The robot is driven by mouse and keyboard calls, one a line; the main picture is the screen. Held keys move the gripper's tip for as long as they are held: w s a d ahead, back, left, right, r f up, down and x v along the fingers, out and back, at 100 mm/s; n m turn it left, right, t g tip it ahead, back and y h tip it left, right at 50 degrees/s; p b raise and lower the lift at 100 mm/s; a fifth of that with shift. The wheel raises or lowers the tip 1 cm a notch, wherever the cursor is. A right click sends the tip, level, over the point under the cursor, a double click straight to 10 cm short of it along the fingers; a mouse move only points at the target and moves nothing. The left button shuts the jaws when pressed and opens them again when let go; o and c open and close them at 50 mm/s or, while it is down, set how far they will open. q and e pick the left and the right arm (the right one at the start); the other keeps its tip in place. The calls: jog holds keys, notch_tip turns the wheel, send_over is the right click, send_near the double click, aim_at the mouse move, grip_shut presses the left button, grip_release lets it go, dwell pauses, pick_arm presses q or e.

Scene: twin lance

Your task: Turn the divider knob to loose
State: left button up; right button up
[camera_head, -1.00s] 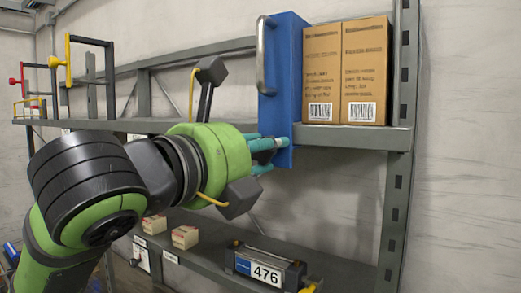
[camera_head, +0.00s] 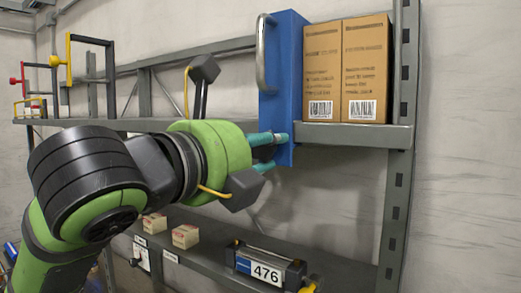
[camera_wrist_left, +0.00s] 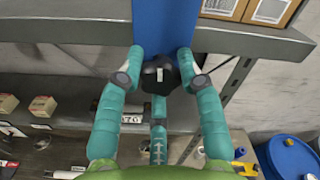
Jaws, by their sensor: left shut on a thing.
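The blue divider (camera_head: 285,90) stands upright on the shelf, with a metal handle (camera_head: 262,55) on its left side. Its black knob (camera_wrist_left: 158,75) shows in the left wrist view, with a short white mark standing about upright in that picture. In the head view the knob is hidden behind the fingers. My left gripper (camera_head: 276,146) is at the divider's lower end. Its teal fingers are closed around the knob, one on each side and one below it in the left wrist view (camera_wrist_left: 160,72). My right gripper is not in view.
Two brown cartons (camera_head: 345,70) stand right of the divider on the grey shelf (camera_head: 355,136). The lower shelf holds small boxes (camera_head: 185,236) and a unit marked 476 (camera_head: 266,270). A grey upright (camera_head: 400,180) stands at right. A blue drum (camera_wrist_left: 290,155) is below.

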pick_arm(q)
jog(key=n+b, duration=0.1)
jog(key=n, duration=0.3)
jog(key=shift+f, duration=0.15)
jog(key=n+b, duration=0.2)
jog(key=n, duration=0.2)
jog(key=shift+n, duration=0.4)
jog(key=n+b, duration=0.1)
jog(key=n, duration=0.2)
jog(key=shift+n+b, duration=0.3)
jog(key=n+b, duration=0.2)
jog(key=n, duration=0.2)
jog(key=shift+n, duration=0.3)
jog(key=n+b, duration=0.2)
jog(key=n, duration=0.2)
jog(key=shift+n+b, duration=0.3)
jog(key=shift+b, duration=0.05)
jog(key=n+b, duration=0.2)
jog(key=n, duration=0.2)
jog(key=n+b, duration=0.3)
jog(key=n, duration=0.2)
jog(key=shift+r+n+b, duration=0.15)
jog(key=shift+n+b, duration=0.3)
jog(key=shift+n, duration=0.5)
jog(key=shift+r+n+b, duration=0.15)
jog(key=shift+n+b, duration=0.3)
jog(key=shift+n, duration=0.5)
